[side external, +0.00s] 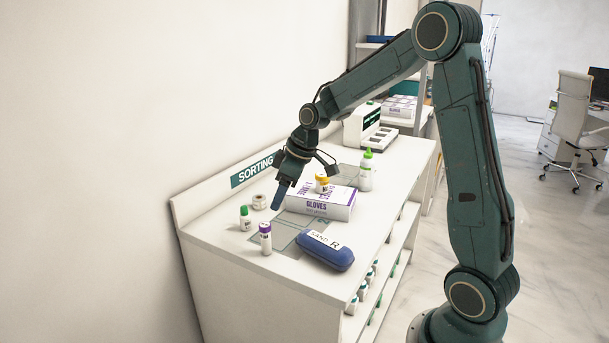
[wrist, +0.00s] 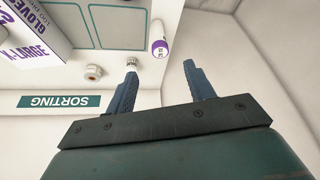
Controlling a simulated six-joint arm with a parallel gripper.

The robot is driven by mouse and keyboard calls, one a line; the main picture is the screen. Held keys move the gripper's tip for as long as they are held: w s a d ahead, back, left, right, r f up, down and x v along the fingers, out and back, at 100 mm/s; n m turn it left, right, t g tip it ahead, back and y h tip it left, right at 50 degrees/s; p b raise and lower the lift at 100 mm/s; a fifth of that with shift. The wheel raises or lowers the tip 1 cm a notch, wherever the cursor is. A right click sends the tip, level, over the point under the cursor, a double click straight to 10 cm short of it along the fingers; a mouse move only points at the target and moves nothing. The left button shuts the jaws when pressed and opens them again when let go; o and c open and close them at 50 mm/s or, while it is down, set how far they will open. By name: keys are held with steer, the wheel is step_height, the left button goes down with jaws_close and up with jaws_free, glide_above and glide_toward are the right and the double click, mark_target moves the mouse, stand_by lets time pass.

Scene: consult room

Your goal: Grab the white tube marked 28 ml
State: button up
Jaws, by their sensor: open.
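Two small white tubes stand at the front left of the counter in the side view: one with a green cap (side external: 245,218) and one with a purple cap (side external: 265,238). I cannot read a 28 ml mark on either. In the wrist view the purple-capped tube (wrist: 158,38) shows beyond the gap between my fingers, apart from them. A pale tube top (wrist: 132,63) shows at the tip of the left finger, which partly hides it. My gripper (side external: 279,197) is open and empty, above the counter near the gloves box; its fingers spread wide in the wrist view (wrist: 160,76).
A gloves box (side external: 320,206) carries a yellow-capped jar (side external: 322,183). A green-capped bottle (side external: 366,172) stands behind it. A blue case (side external: 325,252) lies at the front. A small roll (side external: 259,202) sits near the sorting sign (side external: 255,170) on the back ledge.

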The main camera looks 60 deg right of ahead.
mark_target(263, 234)
steer(key=shift+f, duration=0.1)
steer(key=shift+x, duration=4.25)
steer(key=shift+x, duration=2.55)
steer(key=shift+w, duration=0.1)
steer(key=shift+c, duration=0.2)
steer(key=c, duration=1)
